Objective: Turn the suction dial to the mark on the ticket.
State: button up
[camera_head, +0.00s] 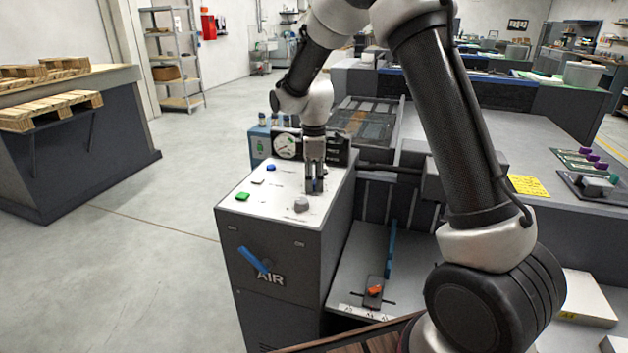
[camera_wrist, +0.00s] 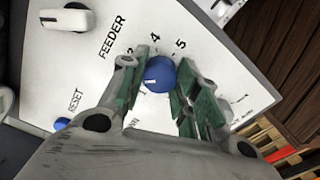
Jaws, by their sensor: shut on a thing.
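The suction dial is a round blue knob (camera_wrist: 160,74) with a small white pointer line, on the white panel top of the AIR cabinet. The numbers 3, 4 and 5 are printed around its far side in the wrist view; its own label is largely hidden. My gripper (camera_head: 314,187) points down onto the panel and is shut on the blue dial, one green-padded finger on each side. A yellow sheet with writing (camera_head: 529,185), possibly the ticket, lies on the grey bench to the right; its text is too small to read.
A pale knob (camera_wrist: 68,19) marked FEEDER and a blue RESET button (camera_wrist: 62,123) share the panel. A green button (camera_head: 242,196) sits near its left edge. A round gauge (camera_head: 287,146) stands behind. A blue lever (camera_head: 253,259) sticks out of the cabinet front.

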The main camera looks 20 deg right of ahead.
jog(key=m, duration=1.3)
jog(key=shift+m, duration=0.4)
jog(key=m, duration=0.6)
jog(key=shift+w, duration=0.1)
jog(key=m, duration=0.6)
jog(key=shift+m, duration=0.3)
jog(key=o, duration=1.1)
jog(key=shift+c, duration=0.2)
jog(key=shift+r, duration=0.1)
